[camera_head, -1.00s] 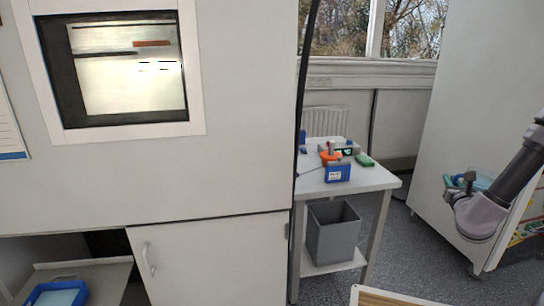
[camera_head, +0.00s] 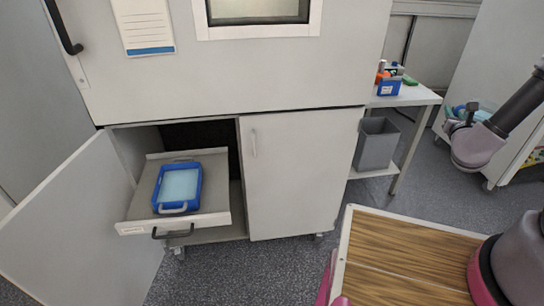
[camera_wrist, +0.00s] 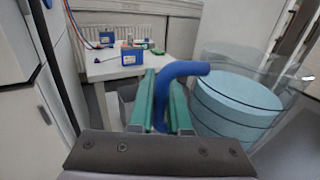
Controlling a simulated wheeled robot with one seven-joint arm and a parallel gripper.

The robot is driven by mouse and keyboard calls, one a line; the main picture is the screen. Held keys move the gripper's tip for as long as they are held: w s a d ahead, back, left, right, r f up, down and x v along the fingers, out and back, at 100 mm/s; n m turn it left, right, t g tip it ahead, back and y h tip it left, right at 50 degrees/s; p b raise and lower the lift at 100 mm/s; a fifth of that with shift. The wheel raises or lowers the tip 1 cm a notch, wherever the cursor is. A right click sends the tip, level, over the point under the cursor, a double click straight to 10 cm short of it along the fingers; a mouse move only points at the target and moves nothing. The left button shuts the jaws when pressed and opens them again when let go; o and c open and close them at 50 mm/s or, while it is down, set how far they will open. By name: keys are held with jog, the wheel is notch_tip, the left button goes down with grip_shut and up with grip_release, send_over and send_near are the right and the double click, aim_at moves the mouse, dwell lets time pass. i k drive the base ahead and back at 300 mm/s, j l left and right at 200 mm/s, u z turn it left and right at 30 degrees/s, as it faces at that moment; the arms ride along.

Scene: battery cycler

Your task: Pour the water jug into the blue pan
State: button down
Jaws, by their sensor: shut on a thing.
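The blue pan (camera_head: 159,204) sits on a pulled-out drawer in the open lower cabinet, left of centre in the head view. It has pale blue content and a light handle at its front. In the wrist view, my gripper (camera_wrist: 163,88) has its green fingers shut on the blue handle of the water jug (camera_wrist: 238,103). The jug is clear, with light blue water inside, and hangs to the right of the fingers. Part of it runs toward the right edge. In the head view the jug shows only as a small pale blue patch behind my arm, at the right.
The drawer (camera_head: 217,219) sticks out between an open door (camera_head: 75,225) at left and a closed door (camera_head: 300,175). A side table (camera_head: 425,97) with several small items stands at right, with a grey bin (camera_head: 376,145) beneath. Grey floor is free before the cabinet.

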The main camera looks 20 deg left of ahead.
aim_at(178, 189)
jog(key=k+j, duration=0.15)
jog(key=j, duration=0.15)
jog(key=k+j, duration=0.15)
jog(key=j, duration=0.15)
jog(key=k+j, duration=0.15)
jog(key=j, duration=0.2)
jog(key=k+j, duration=0.15)
jog(key=j, duration=0.15)
jog(key=k+j, duration=0.1)
jog(key=j, duration=0.25)
jog(key=k+j, duration=0.1)
jog(key=j, duration=0.25)
jog(key=k+j+u, duration=0.1)
jog(key=j, duration=0.25)
